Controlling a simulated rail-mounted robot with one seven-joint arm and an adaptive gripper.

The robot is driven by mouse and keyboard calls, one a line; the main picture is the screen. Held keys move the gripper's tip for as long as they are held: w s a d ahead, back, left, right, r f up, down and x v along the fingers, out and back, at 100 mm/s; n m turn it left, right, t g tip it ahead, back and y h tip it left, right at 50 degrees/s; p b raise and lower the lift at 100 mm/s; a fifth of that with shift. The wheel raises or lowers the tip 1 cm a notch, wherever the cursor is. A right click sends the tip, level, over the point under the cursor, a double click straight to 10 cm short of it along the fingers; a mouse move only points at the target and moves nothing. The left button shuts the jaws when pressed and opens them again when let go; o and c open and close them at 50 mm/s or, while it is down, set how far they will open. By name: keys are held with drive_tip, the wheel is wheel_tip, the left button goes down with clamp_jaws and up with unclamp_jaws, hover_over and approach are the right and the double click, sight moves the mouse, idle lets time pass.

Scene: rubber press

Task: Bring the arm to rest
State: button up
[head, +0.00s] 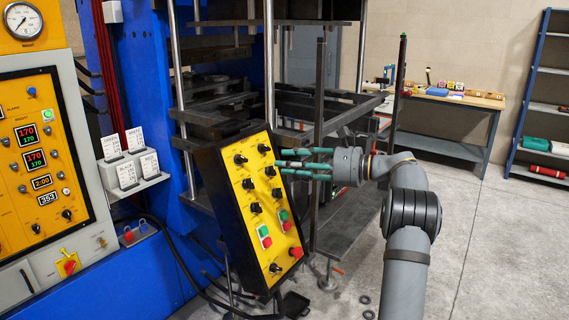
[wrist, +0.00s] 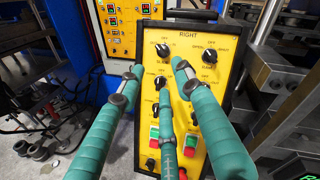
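My arm (head: 408,225) reaches in from the lower right in the head view and bends left at the top. My gripper (head: 281,162) has three teal fingers pointing left at the yellow control panel (head: 258,183). In the wrist view the fingers (wrist: 159,72) are spread apart with nothing between them. Their tips lie in front of the panel face (wrist: 205,110), which is labelled RIGHT, near its upper knobs. I cannot tell whether any fingertip touches a knob. The fingers hide parts of the panel.
The blue press with metal plates (head: 215,100) stands behind the panel. A yellow cabinet (head: 40,150) with displays is at the left, beside card holders (head: 130,175). A workbench (head: 455,99) and blue shelf rack (head: 530,100) stand at the back right. The floor (head: 500,240) at right is clear.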

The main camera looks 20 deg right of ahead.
sight(245, 160)
drive_tip(key=x, duration=1.2)
drive_tip(key=shift+w+a+f, duration=0.1)
drive_tip(key=shift+w, duration=0.05)
drive_tip(key=shift+m, duration=0.4)
